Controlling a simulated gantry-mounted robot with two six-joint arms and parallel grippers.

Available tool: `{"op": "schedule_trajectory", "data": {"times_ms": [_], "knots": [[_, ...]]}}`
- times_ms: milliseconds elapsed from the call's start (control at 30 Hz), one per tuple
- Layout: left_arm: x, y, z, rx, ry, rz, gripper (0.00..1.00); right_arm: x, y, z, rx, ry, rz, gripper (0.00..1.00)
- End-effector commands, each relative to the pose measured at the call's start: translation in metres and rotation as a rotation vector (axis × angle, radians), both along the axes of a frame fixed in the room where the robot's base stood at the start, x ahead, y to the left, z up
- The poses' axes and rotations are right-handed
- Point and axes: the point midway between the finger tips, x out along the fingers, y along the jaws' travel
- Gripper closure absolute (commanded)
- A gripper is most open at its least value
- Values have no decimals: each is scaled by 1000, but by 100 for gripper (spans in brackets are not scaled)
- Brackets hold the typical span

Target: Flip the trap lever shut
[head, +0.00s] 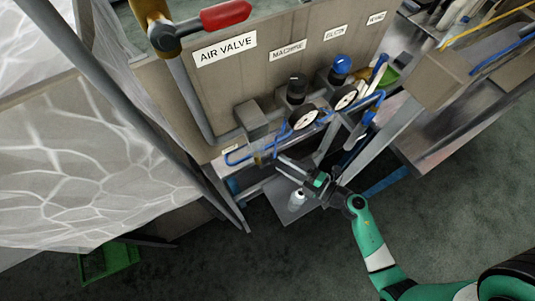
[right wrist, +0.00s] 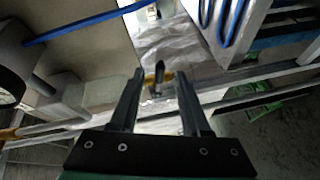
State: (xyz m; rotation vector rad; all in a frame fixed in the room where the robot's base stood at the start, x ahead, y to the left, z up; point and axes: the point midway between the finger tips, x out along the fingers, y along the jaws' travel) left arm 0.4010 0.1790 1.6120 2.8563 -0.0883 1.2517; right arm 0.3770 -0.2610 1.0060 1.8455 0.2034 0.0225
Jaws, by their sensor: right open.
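My right gripper (head: 291,169) is in front of the lower part of the valve panel, just below the blue hose run. In the right wrist view its two fingers (right wrist: 160,84) are open. A small dark lever-like piece (right wrist: 159,74) with yellow beside it shows between the fingertips. It looks like the trap lever, but I cannot tell whether a finger touches it. In the head view the lever is too small to make out behind the gripper. My left gripper is not in view.
The panel (head: 220,85) carries an AIR VALVE label (head: 225,50), a red handle (head: 226,14), two round gauges (head: 303,118) and a blue knob (head: 341,64). Blue hose (head: 325,119) runs close above the gripper. A pale bottle (head: 297,199) stands below it. Plastic sheeting (head: 90,160) covers the left.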

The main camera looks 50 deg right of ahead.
Motion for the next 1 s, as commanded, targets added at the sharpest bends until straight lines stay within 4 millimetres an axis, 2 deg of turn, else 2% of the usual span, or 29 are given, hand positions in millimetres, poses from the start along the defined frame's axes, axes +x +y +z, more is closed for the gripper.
{"op": "schedule_trajectory", "data": {"times_ms": [100, 300, 633, 667, 900, 1000], "knots": [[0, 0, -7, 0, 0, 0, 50, 28, 6, -4, -2, -2, 5, 53], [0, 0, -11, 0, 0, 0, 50, 58, 10, -6, -2, -1, 2, 53], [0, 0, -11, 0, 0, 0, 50, 65, 10, -6, 0, 0, 0, 53], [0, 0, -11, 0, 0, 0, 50, 65, 10, -6, 0, 0, 0, 55], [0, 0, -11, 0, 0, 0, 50, 64, 10, -6, 0, 0, 0, 98], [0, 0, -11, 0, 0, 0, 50, 64, 10, -6, -1, 0, 0, 100]]}}
